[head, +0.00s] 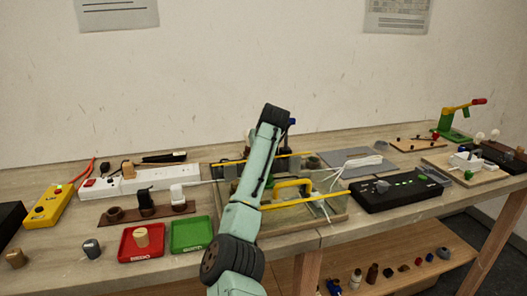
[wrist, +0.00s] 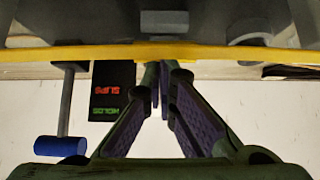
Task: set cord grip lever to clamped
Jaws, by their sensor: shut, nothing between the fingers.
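In the wrist view, a grey lever arm (wrist: 66,100) with a blue handle (wrist: 60,147) extends down at the left. I take it for the cord grip lever. A black label (wrist: 112,88) beside it reads SLIPS in red and HOLDS in green, upside down in this view. The lever lies on the side away from HOLDS, apart from my fingers. My gripper (wrist: 160,85) is shut and empty, to the right of the label. In the head view my own arm hides the gripper and most of the lever; a small dark blue part (head: 292,122) shows beside the wrist.
A yellow bar (wrist: 200,53) crosses the wrist view close to the fingertips. In the head view, a clear-walled tray (head: 335,212) with yellow edges surrounds the area below my arm.

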